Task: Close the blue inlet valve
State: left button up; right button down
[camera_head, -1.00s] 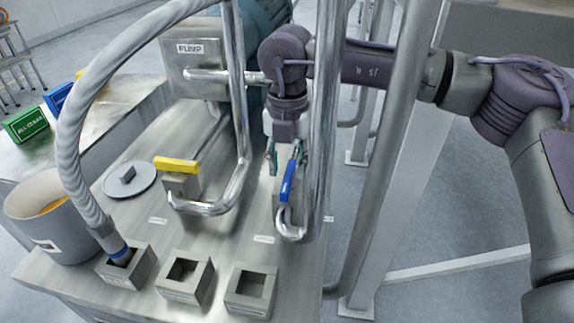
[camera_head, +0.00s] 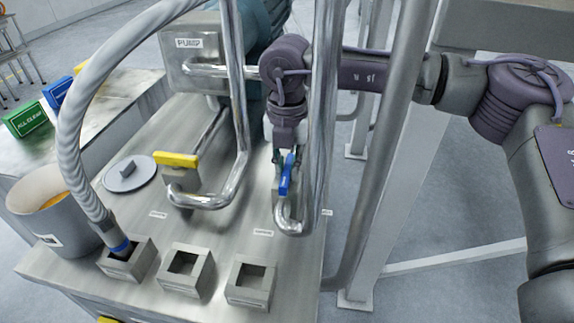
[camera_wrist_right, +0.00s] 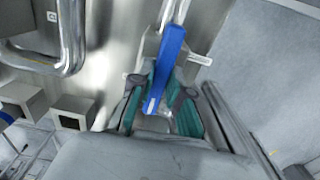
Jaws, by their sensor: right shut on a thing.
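The blue inlet valve handle (camera_head: 286,176) stands at the lower bend of the right steel pipe in the head view. It points up and away, roughly along the pipe. In the right wrist view the blue handle (camera_wrist_right: 166,66) runs between the fingers. My right gripper (camera_head: 285,160) comes down from above behind the pipe and is shut on the handle; its teal finger pads show on both sides of it in the wrist view (camera_wrist_right: 158,108). Part of the gripper is hidden by the pipe. My left gripper is not in view.
A yellow valve handle (camera_head: 176,160) sits on the pipe to the left. Three square sockets (camera_head: 250,285) line the table's front edge, the left one holding a ribbed hose (camera_head: 72,140). A bucket (camera_head: 50,238) stands at left. Upright pipes stand close to my right arm.

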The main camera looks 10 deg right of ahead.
jog(key=shift+f+n+b, duration=0.15)
jog(key=shift+n+b, duration=0.85)
jog(key=shift+b, duration=0.2)
jog(key=shift+n+b, duration=0.8)
jog(key=shift+n, duration=0.1)
jog(key=n+b, duration=0.2)
jog(key=n, duration=0.2)
jog(key=shift+n+b, duration=0.3)
jog(key=shift+b, duration=0.1)
jog(key=n+b, duration=0.1)
jog(key=n, duration=0.3)
jog(key=shift+r+n+b, duration=0.15)
jog(key=shift+n+b, duration=0.15)
jog(key=shift+n, duration=1.1)
jog(key=shift+r+n+b, duration=0.1)
jog(key=shift+n+b, duration=0.2)
jog(key=shift+n, duration=1.1)
jog(key=c, duration=1.1)
grip_release()
